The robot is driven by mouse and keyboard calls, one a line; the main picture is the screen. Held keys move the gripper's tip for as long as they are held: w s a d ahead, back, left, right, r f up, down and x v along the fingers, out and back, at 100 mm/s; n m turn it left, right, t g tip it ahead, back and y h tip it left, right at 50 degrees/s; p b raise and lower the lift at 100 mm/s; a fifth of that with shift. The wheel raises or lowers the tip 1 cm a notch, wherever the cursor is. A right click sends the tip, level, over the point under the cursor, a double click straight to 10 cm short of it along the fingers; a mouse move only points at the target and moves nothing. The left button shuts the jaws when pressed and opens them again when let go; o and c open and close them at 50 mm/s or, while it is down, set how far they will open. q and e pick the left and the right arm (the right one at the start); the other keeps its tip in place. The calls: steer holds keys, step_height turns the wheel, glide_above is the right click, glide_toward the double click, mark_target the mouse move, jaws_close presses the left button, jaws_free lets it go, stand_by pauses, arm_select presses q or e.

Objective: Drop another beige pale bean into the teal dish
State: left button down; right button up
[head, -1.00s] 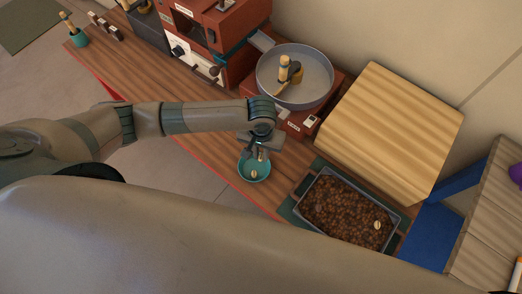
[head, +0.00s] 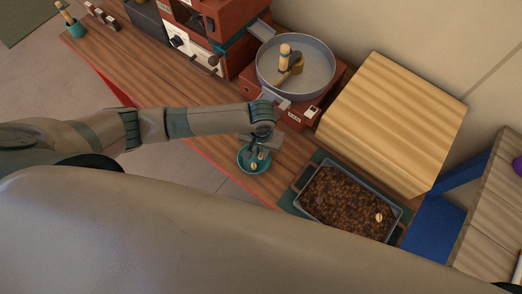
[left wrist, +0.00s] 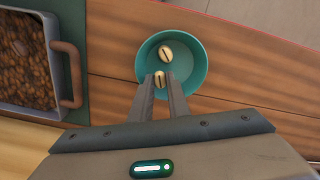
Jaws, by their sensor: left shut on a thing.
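The teal dish (head: 243,164) stands on the wooden bench near its front edge. It also shows in the left wrist view (left wrist: 200,72), with one pale bean (left wrist: 165,52) lying inside. My left gripper (head: 256,160) is over the dish. In the left wrist view its fingers (left wrist: 160,84) are shut on a second pale bean (left wrist: 159,76), which shows between the fingertips over the near part of the dish. Another pale bean (head: 379,217) lies on the brown beans in the tray (head: 303,205). My right gripper is not in view.
The tray with a handle (left wrist: 70,75) sits on a dark green mat (left wrist: 75,20) beside the dish. A round grey pan (head: 322,88) on a red base, a large wooden box (head: 400,120) and a red machine (head: 205,65) stand behind.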

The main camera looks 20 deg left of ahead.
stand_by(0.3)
arm_select(q)
steer(key=c, duration=1.6)
jaws_free()
step_height(320, 180, up, 17)
steer(key=b, duration=0.3)
steer(key=shift+r, duration=0.2)
